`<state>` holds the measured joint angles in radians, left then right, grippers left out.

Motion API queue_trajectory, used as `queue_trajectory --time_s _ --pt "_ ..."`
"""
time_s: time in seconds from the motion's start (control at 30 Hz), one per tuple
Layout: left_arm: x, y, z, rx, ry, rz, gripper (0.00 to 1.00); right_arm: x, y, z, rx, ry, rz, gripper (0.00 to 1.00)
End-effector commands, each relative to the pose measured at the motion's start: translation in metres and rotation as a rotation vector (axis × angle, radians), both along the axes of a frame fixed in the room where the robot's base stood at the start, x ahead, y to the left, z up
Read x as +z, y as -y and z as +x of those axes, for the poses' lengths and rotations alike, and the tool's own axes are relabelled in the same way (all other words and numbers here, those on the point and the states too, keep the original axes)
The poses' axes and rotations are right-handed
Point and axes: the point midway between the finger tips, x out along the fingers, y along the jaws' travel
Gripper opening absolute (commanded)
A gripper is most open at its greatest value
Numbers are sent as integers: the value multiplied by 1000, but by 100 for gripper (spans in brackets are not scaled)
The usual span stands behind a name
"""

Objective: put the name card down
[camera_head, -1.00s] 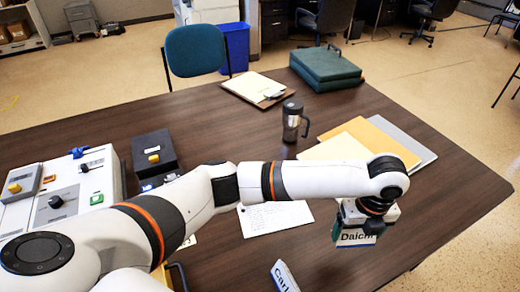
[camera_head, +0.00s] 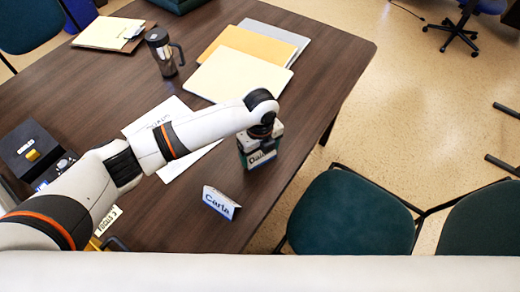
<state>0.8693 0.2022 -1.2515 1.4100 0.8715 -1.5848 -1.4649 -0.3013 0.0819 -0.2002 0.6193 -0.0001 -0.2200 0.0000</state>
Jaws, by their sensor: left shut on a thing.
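The name card (camera_head: 260,160), green and white with dark lettering, partly readable as "Dai", is in my left gripper (camera_head: 262,146) near the table's right edge. My left gripper is above it, pointing down and shut on it. The gripper covers the card's upper part. I cannot tell whether the card's lower edge touches the table (camera_head: 172,222). A second, white folded card reading "Carla" (camera_head: 220,203) stands on the table, nearer and to the left, apart from the gripper. My right gripper is not in view.
Folders (camera_head: 240,72) and a dark mug (camera_head: 160,52) lie beyond my arm. A white sheet (camera_head: 165,112) lies partly under it. A black box with a yellow button (camera_head: 33,150) is at left. Green chairs (camera_head: 350,212) stand off the table's right edge. Bare tabletop surrounds the Carla card.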

Motion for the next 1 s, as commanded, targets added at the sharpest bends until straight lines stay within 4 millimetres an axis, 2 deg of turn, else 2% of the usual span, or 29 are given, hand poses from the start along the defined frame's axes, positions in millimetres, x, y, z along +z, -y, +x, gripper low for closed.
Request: queue_trajectory --time_s 0.27,0.3,0.4,0.6,0.73,0.87,1.0 --pt "-2 0 0 0 0 0 64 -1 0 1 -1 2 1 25" --pt "-2 0 0 0 1 1 87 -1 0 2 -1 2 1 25" --pt "-2 0 0 0 1 0 100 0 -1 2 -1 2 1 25" --pt "-1 0 0 0 1 0 100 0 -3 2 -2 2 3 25" --pt "8 0 1 -1 3 -1 100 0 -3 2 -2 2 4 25" --pt "30 0 1 -2 5 -2 100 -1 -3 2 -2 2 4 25" --pt "61 0 2 -1 5 -2 100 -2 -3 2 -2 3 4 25"
